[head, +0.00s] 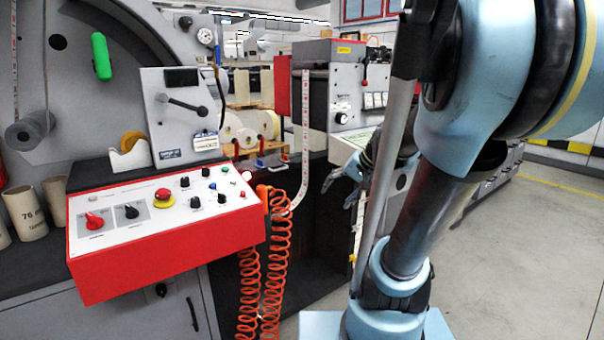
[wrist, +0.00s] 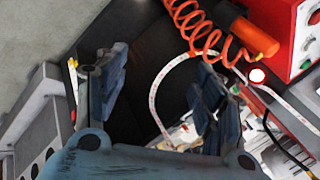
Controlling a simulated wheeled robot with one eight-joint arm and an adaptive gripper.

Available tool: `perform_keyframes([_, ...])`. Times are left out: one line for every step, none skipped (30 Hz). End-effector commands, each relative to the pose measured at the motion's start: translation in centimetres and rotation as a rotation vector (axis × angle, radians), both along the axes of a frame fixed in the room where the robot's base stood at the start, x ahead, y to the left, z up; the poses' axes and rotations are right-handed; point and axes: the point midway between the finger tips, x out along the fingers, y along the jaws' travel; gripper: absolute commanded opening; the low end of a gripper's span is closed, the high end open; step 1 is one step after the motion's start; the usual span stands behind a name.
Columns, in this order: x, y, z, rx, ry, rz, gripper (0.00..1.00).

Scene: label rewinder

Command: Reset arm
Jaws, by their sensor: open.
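My gripper (head: 345,188) is in the middle of the head view, partly behind my own arm links. In the wrist view my gripper (wrist: 160,95) has its two fingers spread wide apart, with nothing between them. It is to the right of the red control box (head: 165,232) and its coiled orange hose (head: 277,235), apart from both. The control box has a white sloped panel with a red rotary switch and a red button on a yellow base.
A white label strip (head: 305,130) hangs to the right of the control box. A grey machine with a red side (head: 283,85) stands behind. A tape dispenser (head: 130,155) and cardboard cores (head: 24,213) are at left. Open floor (head: 530,235) lies at right.

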Motion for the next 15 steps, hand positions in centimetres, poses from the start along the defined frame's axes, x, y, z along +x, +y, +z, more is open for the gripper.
perform_keyframes([-1.6, -0.1, -0.9, -0.043, 0.013, 0.023, 0.62])
perform_keyframes([-2.6, -0.3, -1.4, -0.070, 0.020, 0.036, 0.62])
perform_keyframes([-3.8, -0.6, -2.2, -0.108, 0.031, 0.051, 0.62])
perform_keyframes([-4.6, -0.9, -2.6, -0.136, 0.037, 0.064, 0.62])
perform_keyframes([-5.5, -1.1, -3.2, -0.164, 0.045, 0.076, 0.62])
perform_keyframes([-6.6, -1.5, -3.9, -0.202, 0.055, 0.091, 0.62])
perform_keyframes([-7.4, -1.9, -4.4, -0.230, 0.062, 0.103, 0.62])
perform_keyframes([-8.2, -2.2, -4.9, -0.258, 0.069, 0.115, 0.62])
perform_keyframes([-9.3, -2.7, -5.6, -0.296, 0.078, 0.131, 0.62])
perform_keyframes([-10.1, -3.1, -6.0, -0.324, 0.085, 0.142, 0.62])
perform_keyframes([-10.8, -3.5, -6.5, -0.351, 0.091, 0.153, 0.62])
perform_keyframes([-11.7, -4.0, -7.1, -0.386, 0.100, 0.167, 0.62])
perform_keyframes([-12.4, -4.4, -7.5, -0.411, 0.106, 0.177, 0.62])
perform_keyframes([-12.9, -4.8, -7.9, -0.434, 0.112, 0.185, 0.62])
perform_keyframes([-13.6, -5.3, -8.3, -0.463, 0.117, 0.196, 0.62])
